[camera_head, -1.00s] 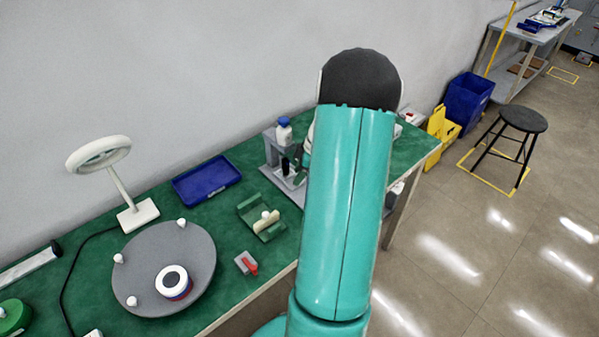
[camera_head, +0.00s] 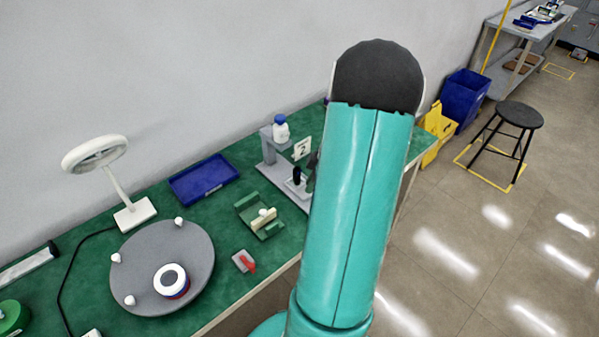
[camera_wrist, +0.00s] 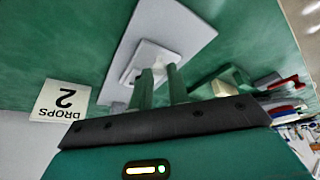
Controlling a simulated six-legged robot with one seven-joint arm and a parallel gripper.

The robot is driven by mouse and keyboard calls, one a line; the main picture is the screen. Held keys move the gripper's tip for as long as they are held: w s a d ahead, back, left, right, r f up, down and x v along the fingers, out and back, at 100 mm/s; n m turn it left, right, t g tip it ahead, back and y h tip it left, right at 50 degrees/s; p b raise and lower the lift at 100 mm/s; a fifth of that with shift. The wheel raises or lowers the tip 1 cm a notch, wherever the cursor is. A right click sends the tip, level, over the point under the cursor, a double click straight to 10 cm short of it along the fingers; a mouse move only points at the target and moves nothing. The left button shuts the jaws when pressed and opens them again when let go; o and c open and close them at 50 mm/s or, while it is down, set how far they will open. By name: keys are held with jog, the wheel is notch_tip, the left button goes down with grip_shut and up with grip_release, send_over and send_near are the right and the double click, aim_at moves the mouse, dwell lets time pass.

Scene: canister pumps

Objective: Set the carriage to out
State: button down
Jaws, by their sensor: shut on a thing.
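A grey pump stand (camera_head: 267,147) is on the green bench, left of my arm in the head view. A white bottle with a blue cap (camera_head: 281,130) is on its top, and a small black upright part (camera_head: 297,175) is low in front. In the wrist view a light grey base slab (camera_wrist: 186,38) carries a small square plate (camera_wrist: 150,56), seemingly the carriage. My gripper (camera_wrist: 160,78) has both green fingers at this plate, closed on a pale part of it. The exact contact is partly hidden by the fingers. My arm hides the gripper in the head view.
A white card reading "DROPS 2" (camera_wrist: 61,101) stands beside the stand. A green cradle with a pale piece (camera_head: 247,208), a blue tray (camera_head: 204,180), a grey turntable (camera_head: 150,245) and a lamp (camera_head: 134,214) are to the left on the bench.

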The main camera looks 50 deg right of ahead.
jog(key=s, duration=0.2)
jog(key=s+a, duration=0.1)
jog(key=s, duration=0.1)
jog(key=shift+s, duration=0.25)
jog(key=c, duration=1.3)
grip_release()
jog(key=shift+s+r, duration=0.1)
jog(key=shift+s, duration=0.15)
jog(key=shift+c, duration=0.2)
jog(key=shift+w, duration=0.25)
jog(key=v, duration=1.3)
jog(key=shift+s+r, duration=0.15)
jog(key=shift+r, duration=0.15)
jog(key=shift+a, duration=0.15)
